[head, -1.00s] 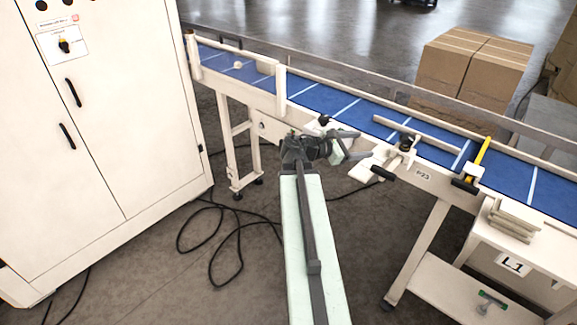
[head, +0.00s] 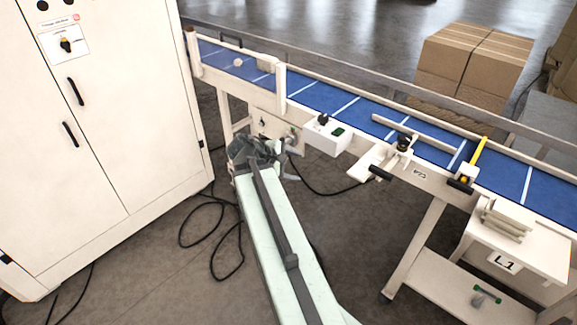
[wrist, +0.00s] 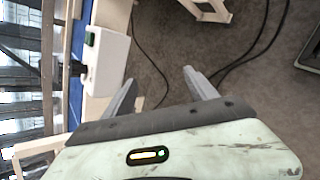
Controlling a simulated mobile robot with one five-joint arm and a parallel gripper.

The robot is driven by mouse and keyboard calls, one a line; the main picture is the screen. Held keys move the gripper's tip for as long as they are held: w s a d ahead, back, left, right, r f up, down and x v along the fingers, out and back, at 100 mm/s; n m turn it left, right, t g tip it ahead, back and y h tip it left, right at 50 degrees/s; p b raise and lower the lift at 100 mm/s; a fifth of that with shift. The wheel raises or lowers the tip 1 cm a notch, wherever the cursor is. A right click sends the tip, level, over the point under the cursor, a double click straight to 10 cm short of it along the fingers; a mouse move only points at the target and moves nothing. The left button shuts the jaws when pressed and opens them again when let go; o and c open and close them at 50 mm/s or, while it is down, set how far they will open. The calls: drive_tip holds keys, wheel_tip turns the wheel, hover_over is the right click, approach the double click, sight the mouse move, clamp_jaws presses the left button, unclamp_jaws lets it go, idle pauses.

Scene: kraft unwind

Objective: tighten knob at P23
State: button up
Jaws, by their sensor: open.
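The P23 label (head: 420,174) is on the conveyor's near side rail. Just left of it, a black knob (head: 404,143) stands on a white bracket (head: 366,164), with a black handle (head: 380,173) at the bracket's front. I cannot tell how tight the knob is. My gripper (head: 295,157) is left of and apart from the bracket, beside the conveyor's near side. In the wrist view my gripper (wrist: 158,80) is open and empty, with floor showing between its fingers. The P23 knob is not clearly identifiable there.
A white box with a green button (head: 326,139) sits on the rail between my gripper and the bracket; it shows in the wrist view (wrist: 107,62). A white cabinet (head: 110,130) stands left. Cables (head: 215,235) lie on the floor. A yellow-handled part (head: 477,160) is right of P23.

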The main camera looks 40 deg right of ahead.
drive_tip(key=shift+w+a+f, duration=0.15)
drive_tip(key=shift+w+a, duration=0.1)
drive_tip(key=shift+a, duration=0.2)
drive_tip(key=shift+w+a+f, duration=0.1)
drive_tip(key=shift+w+a, duration=0.1)
drive_tip(key=shift+a, duration=0.2)
